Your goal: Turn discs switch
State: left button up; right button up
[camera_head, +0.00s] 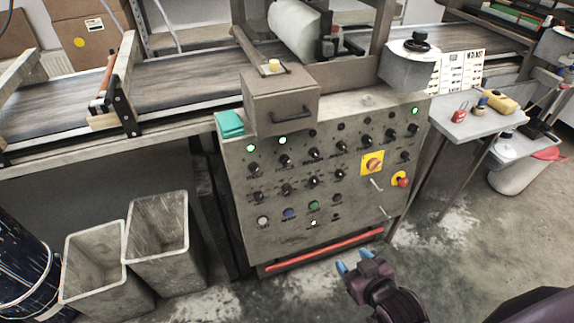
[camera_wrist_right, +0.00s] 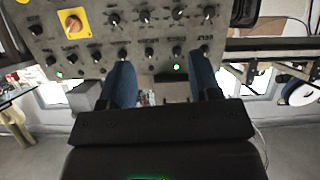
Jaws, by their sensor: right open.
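The grey control panel (camera_head: 240,205) carries rows of small black knob switches (camera_head: 314,181). Their labels are too small to read, so I cannot tell which knob is the discs switch. A yellow plate with a larger rotary switch (camera_head: 372,163) is on the right side. My right gripper (camera_head: 354,261) is open and empty, low in front of the panel's lower right. In the right wrist view the panel appears upside down. There, the gripper's blue fingers (camera_wrist_right: 162,78) are spread, with a row of knobs (camera_wrist_right: 149,53) beyond them. My left gripper is not in view.
A red emergency button (camera_head: 403,182) is at the panel's right edge. A red bar (camera_head: 325,250) runs along its bottom. Grey bins (camera_head: 158,240) stand left, a side table (camera_head: 470,125) right. A conveyor (camera_head: 190,80) runs behind. Floor in front is free.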

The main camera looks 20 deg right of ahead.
jog(key=w+a+r+n+t+b, duration=0.1)
jog(key=w+a+n+t+b, duration=0.1)
jog(key=w, duration=0.9)
jog(key=t+y+b, duration=0.2)
jog(key=t, duration=0.1)
send_near(288, 164)
jog(key=shift+m, duration=0.4)
jog(key=w, duration=0.5)
jog(key=w+a+b, duration=0.1)
jog(key=w, duration=0.1)
jog(key=shift+w+a+f, duration=0.1)
jog(key=shift+w+a, duration=0.05)
jog(key=shift+w, duration=0.2)
jog(key=shift+w+a, duration=0.1)
jog(key=shift+w, duration=0.9)
jog(key=c, duration=0.9)
